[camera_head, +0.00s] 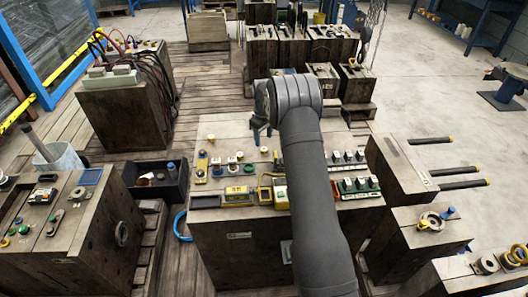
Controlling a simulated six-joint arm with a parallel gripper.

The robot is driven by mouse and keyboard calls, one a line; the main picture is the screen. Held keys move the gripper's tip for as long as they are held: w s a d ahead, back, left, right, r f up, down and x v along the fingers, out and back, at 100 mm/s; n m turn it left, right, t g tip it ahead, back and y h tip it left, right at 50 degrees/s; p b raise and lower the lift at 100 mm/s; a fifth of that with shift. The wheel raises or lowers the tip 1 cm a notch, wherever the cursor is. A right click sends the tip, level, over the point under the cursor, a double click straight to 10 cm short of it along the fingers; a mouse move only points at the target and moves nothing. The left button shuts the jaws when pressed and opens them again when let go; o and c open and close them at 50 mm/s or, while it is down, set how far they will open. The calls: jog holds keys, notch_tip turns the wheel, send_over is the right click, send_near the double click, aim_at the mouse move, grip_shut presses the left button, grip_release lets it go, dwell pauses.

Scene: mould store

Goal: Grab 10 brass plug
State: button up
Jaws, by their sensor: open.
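My grey arm reaches over the middle block's wooden top (225,125). My gripper (262,132) hangs from the wrist above this top, open, with nothing seen between its fingers. A small brass-coloured piece (264,149) lies just below the gripper in the picture, apart from it. Another small brass-coloured piece (211,138) lies to its left. Both are too small to tell for sure whether either is the brass plug, and no number is readable. My forearm hides part of the top to the right.
A black bin (158,180) sits to the left. Handled blocks (405,165) stand to the right. The top's far left part is clear.

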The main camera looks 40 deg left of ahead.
aim_at(264, 149)
jog(key=shift+s+d+f, duration=0.1)
jog(key=shift+d+f, duration=0.05)
jog(key=shift+f, duration=1.4)
jog(key=shift+s+d+f, duration=0.1)
jog(key=shift+f, duration=1.4)
jog(key=shift+c, duration=0.3)
jog(key=c, duration=1)
